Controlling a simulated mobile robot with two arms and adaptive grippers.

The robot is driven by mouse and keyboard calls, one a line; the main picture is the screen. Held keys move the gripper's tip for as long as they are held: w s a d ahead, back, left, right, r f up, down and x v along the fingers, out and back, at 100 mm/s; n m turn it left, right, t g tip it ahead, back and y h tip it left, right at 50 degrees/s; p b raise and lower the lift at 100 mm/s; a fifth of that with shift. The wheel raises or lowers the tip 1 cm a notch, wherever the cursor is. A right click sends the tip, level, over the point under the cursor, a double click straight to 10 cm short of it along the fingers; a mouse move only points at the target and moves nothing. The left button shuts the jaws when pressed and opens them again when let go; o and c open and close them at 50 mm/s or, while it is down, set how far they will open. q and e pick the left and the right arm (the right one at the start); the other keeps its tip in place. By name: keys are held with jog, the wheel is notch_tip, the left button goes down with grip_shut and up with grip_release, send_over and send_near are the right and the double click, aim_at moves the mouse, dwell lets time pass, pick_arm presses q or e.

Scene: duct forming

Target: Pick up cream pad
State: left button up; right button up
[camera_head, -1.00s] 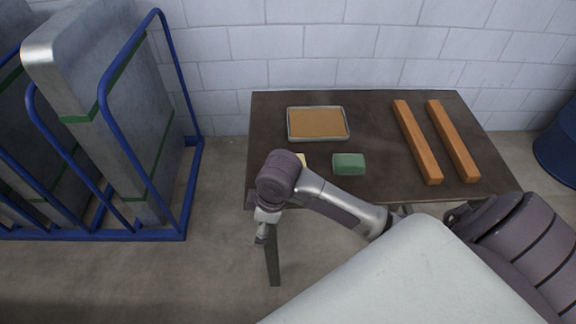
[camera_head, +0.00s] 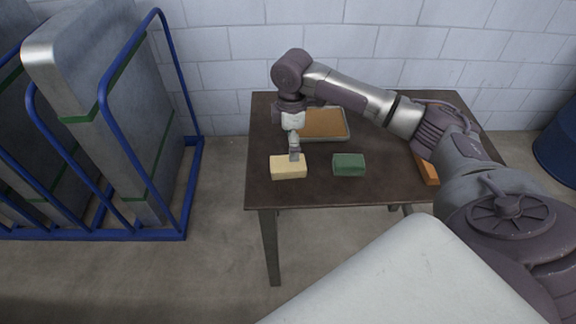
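The cream pad (camera_head: 288,168) is a pale block lying near the front left of the dark table, with its front and most of its top showing. My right gripper (camera_head: 294,156) points down at the pad's rear top edge, right of its middle. It overlaps the pad in the picture; I cannot tell whether it touches it. The fingers are small and seen nearly edge-on, so their opening does not show. My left gripper is not in view.
A green pad (camera_head: 348,164) lies right of the cream pad on the table (camera_head: 310,192). Behind them is a metal tray (camera_head: 347,136) with a brown filling, partly hidden by my arm. An orange bar (camera_head: 430,172) shows at the right, mostly hidden. A blue rack (camera_head: 178,236) stands left.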

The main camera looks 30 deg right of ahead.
aim_at(288, 163)
notch_tip(288, 163, down, 3)
jog(key=f, duration=0.2)
jog(key=a+f+p, duration=0.1)
jog(key=f, duration=0.1)
jog(key=shift+f, duration=0.65)
jog(key=c, duration=1.2)
